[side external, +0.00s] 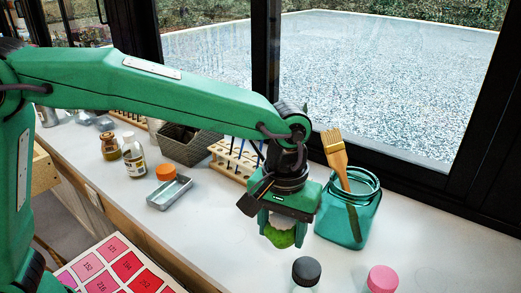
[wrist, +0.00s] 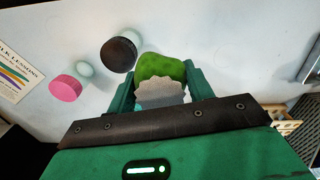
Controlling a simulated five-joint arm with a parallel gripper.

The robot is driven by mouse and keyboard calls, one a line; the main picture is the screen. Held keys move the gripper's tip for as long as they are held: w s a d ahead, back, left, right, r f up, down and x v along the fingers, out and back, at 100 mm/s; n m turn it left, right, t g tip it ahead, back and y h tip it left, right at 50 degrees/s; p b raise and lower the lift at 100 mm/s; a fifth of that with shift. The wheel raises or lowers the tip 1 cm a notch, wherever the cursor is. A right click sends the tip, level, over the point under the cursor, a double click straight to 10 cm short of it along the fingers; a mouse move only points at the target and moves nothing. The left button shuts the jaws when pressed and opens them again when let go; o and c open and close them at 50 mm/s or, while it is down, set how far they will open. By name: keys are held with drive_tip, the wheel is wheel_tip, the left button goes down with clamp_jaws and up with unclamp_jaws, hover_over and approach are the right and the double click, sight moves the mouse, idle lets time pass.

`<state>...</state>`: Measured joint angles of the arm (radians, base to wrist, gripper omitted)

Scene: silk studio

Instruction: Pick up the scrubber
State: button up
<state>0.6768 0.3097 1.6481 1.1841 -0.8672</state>
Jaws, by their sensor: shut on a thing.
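The scrubber (side external: 281,239) has a green pad and a pale, scalloped part. It sits between the fingers of my gripper (side external: 281,230), which points down over the white counter. In the wrist view, the green pad of the scrubber (wrist: 162,67) sticks out past the pale part, with a green finger of my gripper (wrist: 160,84) on each side. My gripper is shut on the scrubber. The fingers hide part of its sides. I cannot tell whether its underside touches the counter.
A teal glass jar (side external: 345,228) holding a wide brush (side external: 335,152) stands close to the right of my gripper. A black-capped bottle (side external: 306,271) and a pink-capped bottle (side external: 382,279) stand in front. A wooden rack (side external: 232,163) and a metal tray (side external: 169,194) are further left.

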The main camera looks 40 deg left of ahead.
drive_tip(key=shift+s+d+r, duration=0.2)
drive_tip(key=shift+s, duration=0.1)
idle(0.4)
